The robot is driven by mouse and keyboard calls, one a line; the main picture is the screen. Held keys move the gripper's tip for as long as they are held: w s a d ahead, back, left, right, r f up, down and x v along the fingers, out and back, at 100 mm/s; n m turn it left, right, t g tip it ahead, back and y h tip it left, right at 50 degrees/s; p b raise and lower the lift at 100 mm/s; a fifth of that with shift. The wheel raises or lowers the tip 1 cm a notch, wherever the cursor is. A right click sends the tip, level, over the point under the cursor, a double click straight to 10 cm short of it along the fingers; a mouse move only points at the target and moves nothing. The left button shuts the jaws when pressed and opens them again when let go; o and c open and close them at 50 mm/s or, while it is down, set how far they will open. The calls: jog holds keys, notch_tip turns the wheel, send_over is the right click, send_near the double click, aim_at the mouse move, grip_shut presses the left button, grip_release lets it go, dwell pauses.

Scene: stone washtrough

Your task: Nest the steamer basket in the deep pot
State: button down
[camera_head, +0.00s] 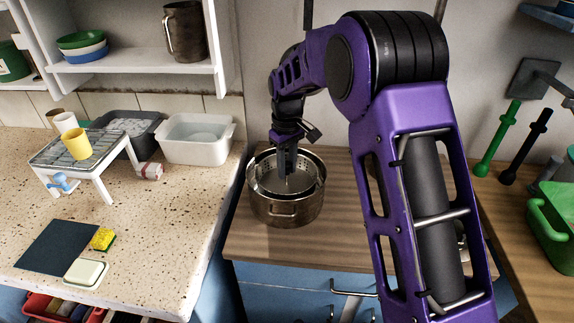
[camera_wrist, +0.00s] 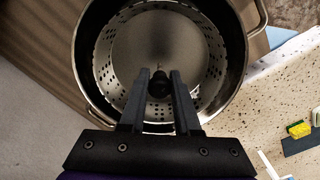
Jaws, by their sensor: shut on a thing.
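The deep pot (camera_head: 268,207) is a brown metal pot with side handles on the wooden counter, left of my arm. It also shows in the wrist view (camera_wrist: 239,58). The steamer basket (camera_wrist: 105,62) is a shiny metal bowl with a perforated wall. It lies inside the pot's rim, and its holed wall (camera_head: 318,169) shows in the head view. My gripper (camera_head: 287,172) points down into the basket. In the wrist view my gripper's fingers (camera_wrist: 160,82) are shut on the dark knob of the basket's centre post. Whether the basket touches the pot's bottom is hidden.
A speckled stone counter (camera_head: 150,215) lies to the left, with a white basin (camera_head: 196,140), a wire rack (camera_head: 80,150), a yellow sponge (camera_head: 102,239) and a dark mat (camera_head: 58,247). A shelf (camera_head: 140,68) hangs above. A green container (camera_head: 548,235) stands far right.

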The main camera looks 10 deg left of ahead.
jog(key=shift+f, duration=0.2)
dwell(0.4)
jog(key=shift+f+b, duration=0.6)
jog(key=shift+f, duration=0.25)
jog(key=shift+f, duration=0.2)
dwell(0.4)
jog(key=shift+c, duration=0.3)
grip_release()
dwell(0.3)
jog(key=shift+r+p, duration=2.65)
jog(key=shift+r, duration=0.85)
